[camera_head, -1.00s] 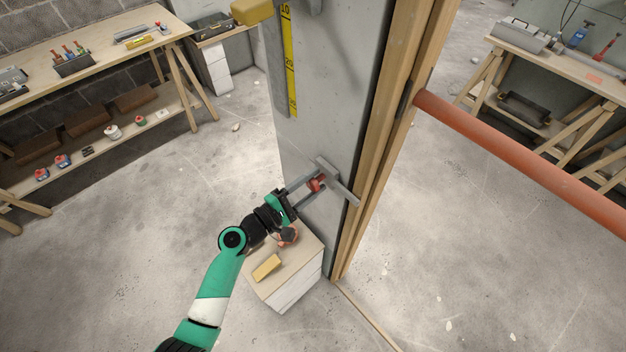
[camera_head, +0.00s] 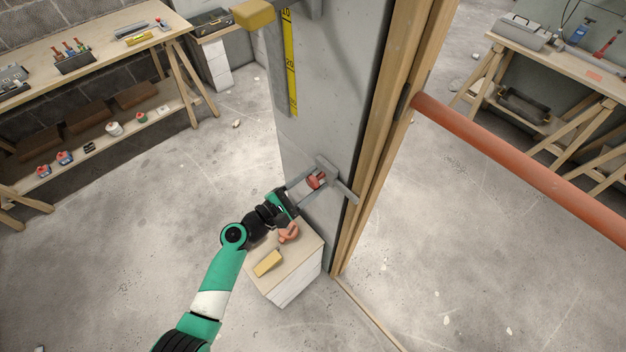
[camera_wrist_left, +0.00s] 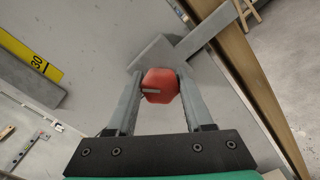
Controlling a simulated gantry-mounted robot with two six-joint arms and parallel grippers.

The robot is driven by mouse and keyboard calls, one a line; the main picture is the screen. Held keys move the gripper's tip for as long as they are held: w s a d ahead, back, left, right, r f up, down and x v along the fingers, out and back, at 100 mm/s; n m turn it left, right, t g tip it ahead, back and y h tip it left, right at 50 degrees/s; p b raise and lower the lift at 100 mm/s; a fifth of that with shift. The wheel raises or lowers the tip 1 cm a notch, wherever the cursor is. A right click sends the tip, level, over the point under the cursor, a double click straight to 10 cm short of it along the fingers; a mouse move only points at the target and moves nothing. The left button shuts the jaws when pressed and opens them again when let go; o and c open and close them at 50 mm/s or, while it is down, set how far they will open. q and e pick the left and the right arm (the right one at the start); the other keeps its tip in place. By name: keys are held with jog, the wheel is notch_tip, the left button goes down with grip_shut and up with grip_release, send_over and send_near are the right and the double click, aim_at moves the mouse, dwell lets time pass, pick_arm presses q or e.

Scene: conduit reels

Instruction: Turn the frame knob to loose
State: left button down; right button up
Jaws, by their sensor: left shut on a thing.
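The frame knob (camera_wrist_left: 160,86) is red and many-sided, with a grey mark on its face. It sits on a grey metal bracket (camera_wrist_left: 205,31) against the grey panel. My left gripper (camera_wrist_left: 157,88) has one finger on each side of the knob and is shut on it. In the head view the knob (camera_head: 315,181) shows between the fingers of my left gripper (camera_head: 312,183), low on the grey panel (camera_head: 335,100) by its wooden edge. No labels for loose or tight can be read. My right gripper is not in view.
A small box (camera_head: 293,290) with a yellow block (camera_head: 268,263) and a round orange-brown thing (camera_head: 289,232) stands below my left gripper. A yellow ruler (camera_head: 289,65) runs down the panel. An orange-red pipe (camera_head: 520,160) crosses at right. Workbenches stand at both sides.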

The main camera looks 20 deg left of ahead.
pick_arm(q)
jog(key=shift+c, duration=1.4)
grip_release()
jog(key=p+v, duration=0.2)
jog(key=v, duration=0.9)
jog(key=shift+s, duration=0.3)
jog(key=shift+a, duration=0.15)
